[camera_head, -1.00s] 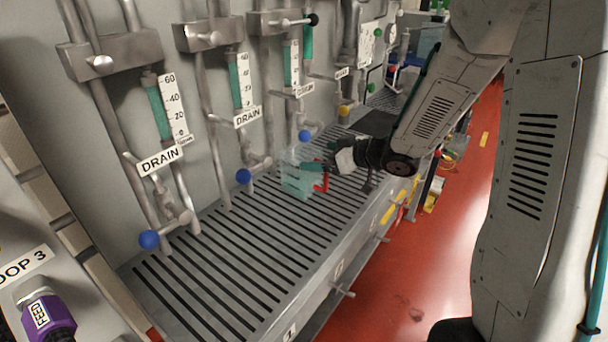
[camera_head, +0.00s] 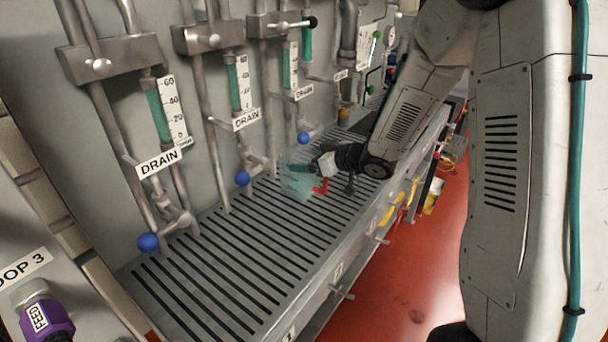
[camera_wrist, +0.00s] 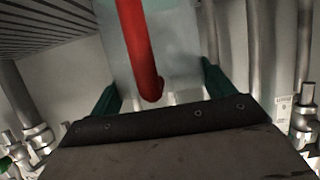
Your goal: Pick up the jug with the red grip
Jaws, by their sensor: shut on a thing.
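The jug (camera_head: 296,186) is a clear, pale teal vessel over the slotted metal shelf, and it leans in the head view. Its red grip (camera_head: 321,186) is on the side toward the right. My gripper (camera_head: 303,169) is shut on the jug near its upper part, coming from the right. In the wrist view, the jug (camera_wrist: 172,45) is between my two green fingers, with the red grip (camera_wrist: 138,45) in front of it. I cannot tell whether the jug's base touches the shelf.
The slotted shelf (camera_head: 215,262) is bare to the left of the jug. Pipes with blue-knobbed drain valves (camera_head: 243,179) stick out from the wall behind it, close to the jug. A purple feed connector (camera_head: 45,318) is at the lower left. Red floor lies to the right.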

